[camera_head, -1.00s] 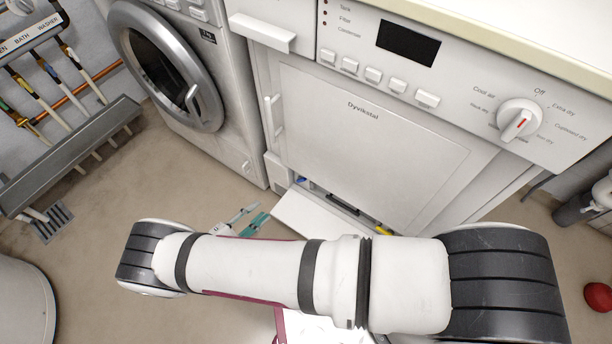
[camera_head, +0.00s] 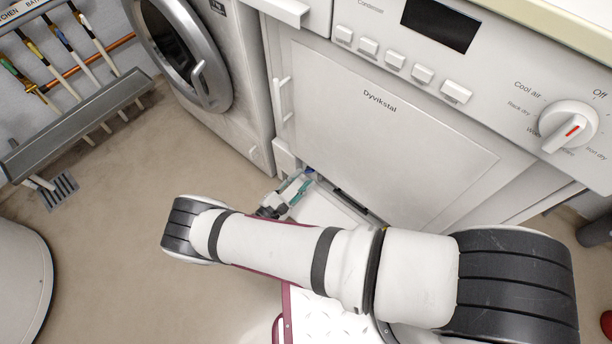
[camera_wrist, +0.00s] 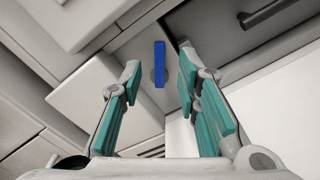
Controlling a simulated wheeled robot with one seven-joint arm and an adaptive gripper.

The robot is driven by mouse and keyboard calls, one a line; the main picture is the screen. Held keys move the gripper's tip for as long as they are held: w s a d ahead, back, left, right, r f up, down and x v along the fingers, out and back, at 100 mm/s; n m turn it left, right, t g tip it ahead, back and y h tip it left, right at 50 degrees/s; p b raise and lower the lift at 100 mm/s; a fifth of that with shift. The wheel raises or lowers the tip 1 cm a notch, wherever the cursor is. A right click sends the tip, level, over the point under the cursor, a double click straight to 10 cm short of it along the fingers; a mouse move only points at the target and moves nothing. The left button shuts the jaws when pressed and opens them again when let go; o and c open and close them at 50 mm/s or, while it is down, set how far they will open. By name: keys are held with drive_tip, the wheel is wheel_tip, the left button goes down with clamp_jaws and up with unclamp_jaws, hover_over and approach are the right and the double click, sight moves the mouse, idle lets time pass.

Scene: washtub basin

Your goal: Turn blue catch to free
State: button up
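The blue catch (camera_wrist: 160,63) is a small upright bar on a round mount inside the low opening of the dryer. In the wrist view it stands ahead of and between my open fingertips, apart from both. In the head view a bit of the blue catch (camera_head: 310,171) shows at the left end of the opening. My gripper (camera_wrist: 158,85) has teal finger pads spread wide with nothing between them. In the head view my gripper (camera_head: 300,186) is at the left of the opening, partly hidden by my arm.
The lowered white flap (camera_head: 330,208) lies in front of the opening, right of my gripper. A dark handle bar (camera_wrist: 268,12) sits right of the catch. A pale block (camera_wrist: 92,98) juts out close to the left finger. The washing machine (camera_head: 215,100) stands left; floor before it is clear.

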sight(310, 170)
drive_tip(key=shift+x, duration=1.4)
drive_tip(key=shift+c, duration=0.2)
clamp_jaws()
drive_tip(key=shift+a+n, duration=0.1)
drive_tip(key=shift+n, duration=0.2)
drive_tip(key=n, duration=0.2)
drive_tip(key=shift+w+a+r+n, duration=0.2)
drive_tip(key=shift+n, duration=0.1)
drive_tip(key=shift+w+a+n, duration=0.1)
drive_tip(key=shift+w+n, duration=0.05)
drive_tip(key=shift+n, duration=0.75)
drive_tip(key=shift+w+a+n, duration=0.1)
drive_tip(key=shift+a+n, duration=0.05)
drive_tip(key=shift+n, duration=0.75)
